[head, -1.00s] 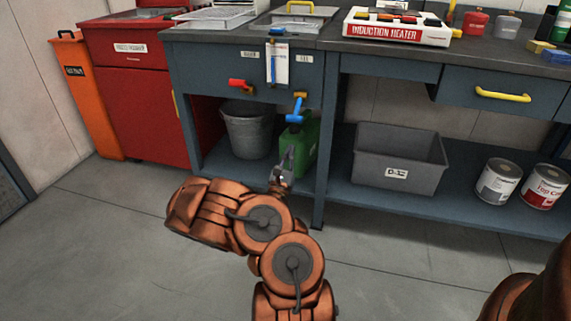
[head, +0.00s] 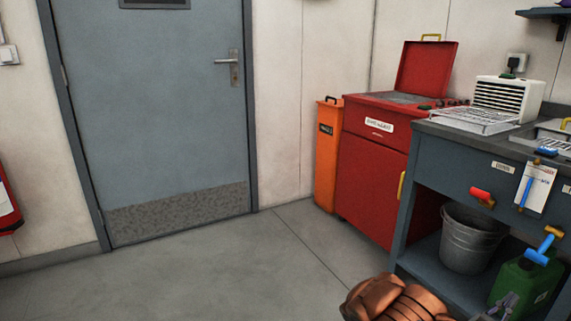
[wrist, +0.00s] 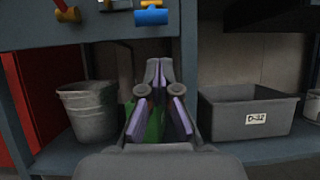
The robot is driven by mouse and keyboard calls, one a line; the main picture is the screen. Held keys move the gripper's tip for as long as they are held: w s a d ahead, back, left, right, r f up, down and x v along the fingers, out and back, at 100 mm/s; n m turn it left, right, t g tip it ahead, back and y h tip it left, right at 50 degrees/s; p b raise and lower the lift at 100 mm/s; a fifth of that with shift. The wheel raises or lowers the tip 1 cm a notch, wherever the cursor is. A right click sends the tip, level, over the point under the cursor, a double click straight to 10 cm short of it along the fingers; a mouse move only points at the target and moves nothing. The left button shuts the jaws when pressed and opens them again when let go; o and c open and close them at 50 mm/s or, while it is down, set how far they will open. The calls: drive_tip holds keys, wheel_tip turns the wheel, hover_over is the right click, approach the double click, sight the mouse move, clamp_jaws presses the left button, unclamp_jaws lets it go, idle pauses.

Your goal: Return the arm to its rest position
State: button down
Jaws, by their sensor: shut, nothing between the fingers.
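My copper-coloured arm (head: 395,300) shows only in part at the bottom right of the head view, cut off by the lower edge. The grey tip of my gripper (head: 508,303) shows there in front of the green can (head: 528,283). In the wrist view my gripper (wrist: 158,68) reaches forward, its fingers meeting at the tips with nothing held. It points at the open space under the bench, and the green can (wrist: 154,127) shows partly behind the fingers.
A metal bucket (head: 470,238) and, in the wrist view, a grey bin (wrist: 247,116) stand on the lower shelf. Blue (head: 545,245) and red (head: 482,197) handles stick out in front of the bench. The floor before the closed door (head: 165,110) is clear.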

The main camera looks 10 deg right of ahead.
drive_tip(key=s+a+r+m+g+p, duration=0.1)
drive_tip(key=s+r+m+g+p, duration=0.2)
drive_tip(key=r, duration=0.4)
drive_tip(key=s+a+r+m+g+h+p, duration=0.1)
drive_tip(key=s+r+m+g, duration=0.25)
drive_tip(key=r+g, duration=0.3)
drive_tip(key=s+a+r+m+g+p, duration=0.1)
drive_tip(key=s+r+m+g+p, duration=0.2)
drive_tip(key=r, duration=0.5)
drive_tip(key=s+a+r+m+g+y+p, duration=0.9)
drive_tip(key=s+a+r+m+y, duration=0.15)
drive_tip(key=r+m, duration=0.2)
drive_tip(key=a+r+t+y+p, duration=0.2)
drive_tip(key=a+t+y+p, duration=0.2)
drive_tip(key=a, duration=0.7)
drive_tip(key=w+a+r+n+t+y+p, duration=0.1)
drive_tip(key=a+r+t+y+p, duration=0.2)
drive_tip(key=a+t+y+p, duration=0.2)
drive_tip(key=w+a+r+t+y+p, duration=0.1)
drive_tip(key=a+r+t+y+p, duration=0.2)
drive_tip(key=a+p, duration=0.7)
drive_tip(key=a+t+y, duration=0.1)
drive_tip(key=a+t, duration=0.1)
drive_tip(key=a, duration=0.6)
drive_tip(key=shift+w+r, duration=0.2)
